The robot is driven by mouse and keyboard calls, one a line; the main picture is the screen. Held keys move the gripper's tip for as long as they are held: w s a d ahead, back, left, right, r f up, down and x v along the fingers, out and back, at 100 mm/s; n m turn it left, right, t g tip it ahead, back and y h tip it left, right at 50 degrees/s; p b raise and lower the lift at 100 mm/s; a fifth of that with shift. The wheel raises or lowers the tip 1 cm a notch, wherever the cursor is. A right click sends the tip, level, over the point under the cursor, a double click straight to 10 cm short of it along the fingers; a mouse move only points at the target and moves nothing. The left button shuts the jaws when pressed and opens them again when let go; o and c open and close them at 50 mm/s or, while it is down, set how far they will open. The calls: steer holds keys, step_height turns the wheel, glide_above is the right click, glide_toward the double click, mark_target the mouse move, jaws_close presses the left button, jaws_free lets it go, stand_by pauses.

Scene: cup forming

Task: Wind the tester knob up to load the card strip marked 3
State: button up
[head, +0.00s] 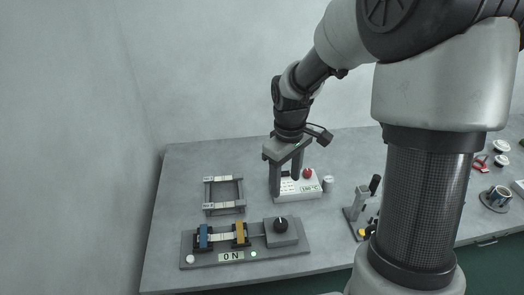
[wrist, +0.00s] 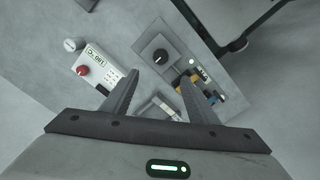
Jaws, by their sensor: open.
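The tester (head: 290,250) is a grey base plate with a blue clamp (head: 203,236), a yellow clamp (head: 240,234) and a display reading 0 N (head: 231,256). A pale strip (head: 222,235) spans between the clamps; any mark on it is too small to read. The black tester knob (head: 281,224) sits on a grey block at the tester's right end. In the wrist view the knob (wrist: 160,57) shows beyond and between my fingertips, with nothing around it. My gripper (head: 286,187) is open and empty, above the table behind the tester. It also shows in the wrist view (wrist: 160,79).
A white box with a red knob (head: 307,173) and a display stands behind the tester, by my gripper. A small grey rack (head: 239,191) stands at the left. A black-handled lever device (head: 358,208) stands to the right. A cup (head: 495,197) stands at far right.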

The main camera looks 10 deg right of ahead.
mark_target(281, 223)
steer(key=f, duration=1.8)
steer(key=shift+w+f, duration=0.25)
steer(key=shift+f, duration=0.05)
steer(key=c, duration=1)
steer(key=shift+c, duration=0.2)
steer(key=shift+b, duration=0.5)
